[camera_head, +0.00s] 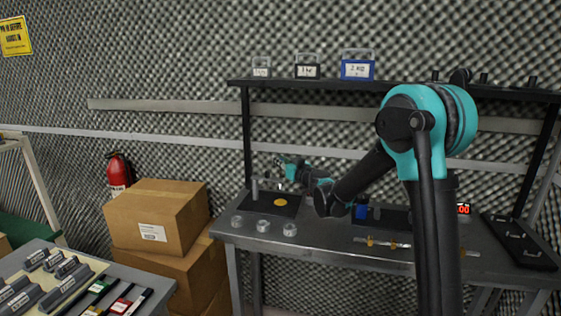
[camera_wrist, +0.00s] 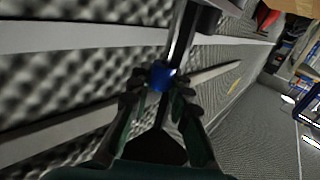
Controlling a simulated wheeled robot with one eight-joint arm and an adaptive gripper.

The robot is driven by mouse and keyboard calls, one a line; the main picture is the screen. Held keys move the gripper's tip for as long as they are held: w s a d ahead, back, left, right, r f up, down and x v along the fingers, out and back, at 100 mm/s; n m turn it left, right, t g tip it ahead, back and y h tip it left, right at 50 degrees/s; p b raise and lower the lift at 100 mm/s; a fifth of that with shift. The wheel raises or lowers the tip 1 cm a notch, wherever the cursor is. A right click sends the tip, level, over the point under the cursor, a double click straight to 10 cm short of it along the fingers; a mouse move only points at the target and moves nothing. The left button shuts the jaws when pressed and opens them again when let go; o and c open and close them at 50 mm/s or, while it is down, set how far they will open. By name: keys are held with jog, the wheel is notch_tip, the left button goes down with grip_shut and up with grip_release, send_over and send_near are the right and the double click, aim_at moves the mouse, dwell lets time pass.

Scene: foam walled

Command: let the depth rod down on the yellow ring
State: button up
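A yellow ring (camera_head: 280,202) lies flat on a dark mat (camera_head: 292,211) at the left part of the bench; it looks like a solid disc at this size. My gripper (camera_head: 280,163) is above and behind it in the head view, small and partly hidden by my arm. In the wrist view my gripper's fingertips (camera_wrist: 160,82) close from both sides on a blue knob (camera_wrist: 162,75). A shiny metal shaft, which I take for the depth rod (camera_wrist: 181,40), runs through the knob up to a grey body. The rod's lower tip cannot be made out.
A small grey post (camera_head: 255,189) stands beside the ring. Several clear round pieces (camera_head: 263,225) line the bench's front left edge. A shelf (camera_head: 330,83) with labelled weights spans above. A blue item (camera_head: 361,211) stands to the right, and a black case (camera_head: 521,241) lies far right.

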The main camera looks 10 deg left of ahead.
aim_at(281, 178)
jog(key=shift+c, duration=1.2)
jog(key=shift+f, duration=2.8)
jog(key=o, duration=0.9)
jog(key=v, duration=1.2)
